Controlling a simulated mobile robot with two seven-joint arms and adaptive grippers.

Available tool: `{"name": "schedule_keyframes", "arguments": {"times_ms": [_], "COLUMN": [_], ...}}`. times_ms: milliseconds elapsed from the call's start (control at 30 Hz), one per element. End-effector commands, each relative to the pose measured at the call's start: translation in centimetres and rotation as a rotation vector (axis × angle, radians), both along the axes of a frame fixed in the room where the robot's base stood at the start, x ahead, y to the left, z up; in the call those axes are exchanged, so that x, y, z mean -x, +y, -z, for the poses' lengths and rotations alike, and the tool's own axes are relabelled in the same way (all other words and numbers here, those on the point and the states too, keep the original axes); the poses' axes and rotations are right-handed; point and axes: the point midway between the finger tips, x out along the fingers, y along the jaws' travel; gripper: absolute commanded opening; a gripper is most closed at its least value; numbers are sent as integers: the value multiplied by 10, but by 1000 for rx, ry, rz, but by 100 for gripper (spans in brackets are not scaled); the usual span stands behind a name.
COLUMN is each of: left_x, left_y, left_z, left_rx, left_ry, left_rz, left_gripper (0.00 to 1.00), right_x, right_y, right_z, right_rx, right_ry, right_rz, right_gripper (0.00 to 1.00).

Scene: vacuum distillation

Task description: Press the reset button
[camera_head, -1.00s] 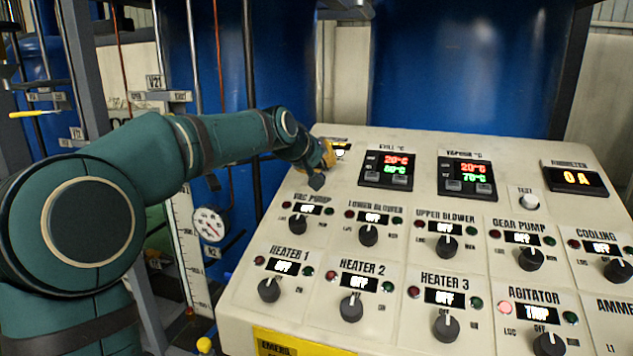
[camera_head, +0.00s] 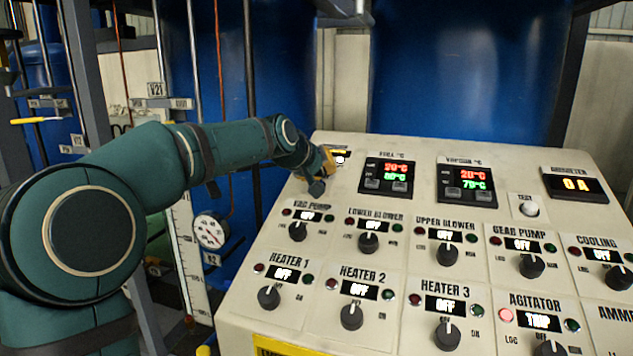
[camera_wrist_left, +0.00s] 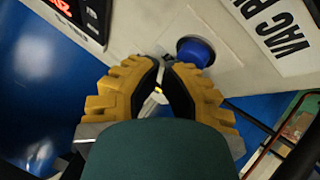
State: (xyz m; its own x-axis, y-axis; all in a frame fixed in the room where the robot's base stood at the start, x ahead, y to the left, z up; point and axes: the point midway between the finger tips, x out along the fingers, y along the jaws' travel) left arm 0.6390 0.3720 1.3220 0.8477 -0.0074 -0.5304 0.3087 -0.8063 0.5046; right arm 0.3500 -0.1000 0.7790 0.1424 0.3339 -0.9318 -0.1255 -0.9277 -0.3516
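A round blue button (camera_wrist_left: 196,52) is set in the beige panel in the left wrist view, beside the VAC PUMP label; its own label cannot be read. My left gripper (camera_wrist_left: 163,66) has yellow fingers with black inner pads, their tips together and empty. The tips are close to the panel, just left of the blue button in that view; I cannot tell whether they touch the panel. In the head view my left gripper (camera_head: 329,161) is at the panel's upper left corner and hides the button. My right gripper is not in view.
The sloped control panel (camera_head: 415,212) carries several knobs, lamps and displays. A temperature display (camera_head: 387,175) is just right of my gripper, and the VAC PUMP knob (camera_head: 298,232) is below it. Blue tanks (camera_head: 465,70) and a round gauge (camera_head: 210,231) stand behind and left.

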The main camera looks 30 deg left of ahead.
Motion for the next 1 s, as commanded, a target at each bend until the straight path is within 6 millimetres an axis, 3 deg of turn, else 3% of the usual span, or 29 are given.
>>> {"name": "schedule_keyframes", "arguments": {"times_ms": [1000], "left_x": [-3], "left_y": [0], "left_z": [10], "left_rx": [0], "left_ry": [4], "left_rz": [1], "left_gripper": [0], "right_x": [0], "right_y": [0], "right_z": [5], "right_rx": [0], "right_ry": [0], "right_rz": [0], "right_gripper": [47]}}
